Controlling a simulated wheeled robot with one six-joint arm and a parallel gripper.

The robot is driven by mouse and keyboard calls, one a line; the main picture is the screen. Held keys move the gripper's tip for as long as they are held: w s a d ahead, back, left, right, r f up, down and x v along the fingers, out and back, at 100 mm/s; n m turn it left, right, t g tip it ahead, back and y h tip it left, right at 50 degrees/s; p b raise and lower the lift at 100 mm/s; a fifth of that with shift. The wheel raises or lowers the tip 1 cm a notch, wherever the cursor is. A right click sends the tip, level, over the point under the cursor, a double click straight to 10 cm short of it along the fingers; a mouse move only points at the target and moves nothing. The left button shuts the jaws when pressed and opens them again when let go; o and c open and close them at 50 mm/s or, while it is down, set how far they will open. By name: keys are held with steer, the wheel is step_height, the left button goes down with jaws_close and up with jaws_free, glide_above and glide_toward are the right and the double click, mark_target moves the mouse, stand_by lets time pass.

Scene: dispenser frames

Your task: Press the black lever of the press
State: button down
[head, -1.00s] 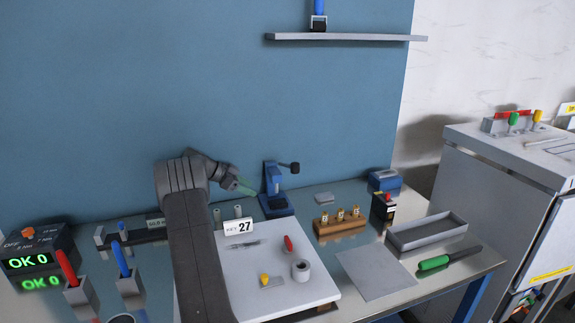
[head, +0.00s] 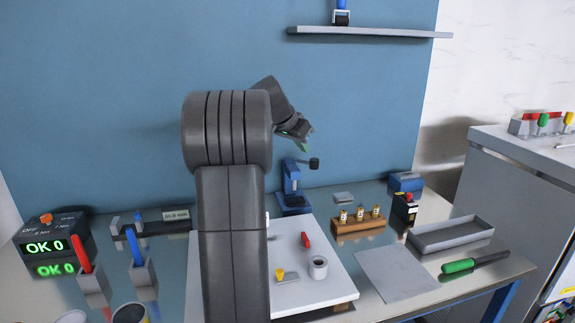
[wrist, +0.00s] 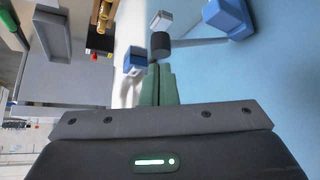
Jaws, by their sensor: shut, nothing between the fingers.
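The blue press (head: 291,190) stands at the back of the bench, near the blue wall. Its lever ends in a black knob (head: 314,163) that sticks out to the right of the press's top. In the wrist view the black knob (wrist: 160,44) is just beyond my fingertips, with the grey lever rod running right to the blue press (wrist: 229,18). My gripper (head: 304,148), with green fingers, is above the press, slightly up and left of the knob. The fingers (wrist: 159,72) are together and empty. I cannot tell whether they touch the knob.
A wooden holder (head: 358,226) with several small bottles stands right of the press. A grey block (head: 343,197) and a blue box (head: 406,182) lie farther right. A wall shelf (head: 370,33) is above. A white board (head: 315,291) lies in front, partly hidden by my arm.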

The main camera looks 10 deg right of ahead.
steer(key=s+d+r+n+t+y+b, duration=0.1)
steer(key=s+d+r+n+t+b, duration=0.1)
steer(key=s+r, duration=0.5)
steer(key=s+n+t, duration=0.1)
steer(key=s, duration=0.2)
steer(key=shift+r+n, duration=0.3)
steer(key=shift+a, duration=0.1)
